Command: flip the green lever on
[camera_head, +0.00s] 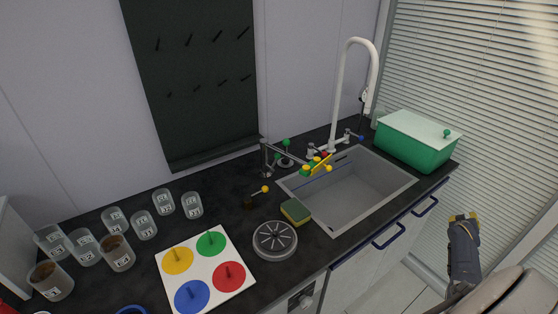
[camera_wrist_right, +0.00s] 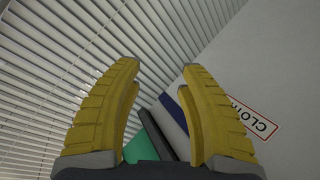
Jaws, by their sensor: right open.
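A green-knobbed lever (camera_head: 286,143) stands upright from a small round base on the dark counter, left of the sink and in front of the back wall. A rack with green and yellow parts (camera_head: 318,165) reaches over the sink's left edge, close by. My right gripper (camera_head: 463,217) is far to the right, in front of the counter, and holds nothing. The right wrist view shows its two yellow fingers spread apart (camera_wrist_right: 160,65). My left gripper is not in view.
A sink (camera_head: 345,190) with a tall white faucet (camera_head: 340,85) lies between my right gripper and the lever. A green bin (camera_head: 415,145) with a green-knobbed lid stands right of the sink. A sponge (camera_head: 295,211), a yellow-knobbed lever (camera_head: 264,189) and several cups are farther left.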

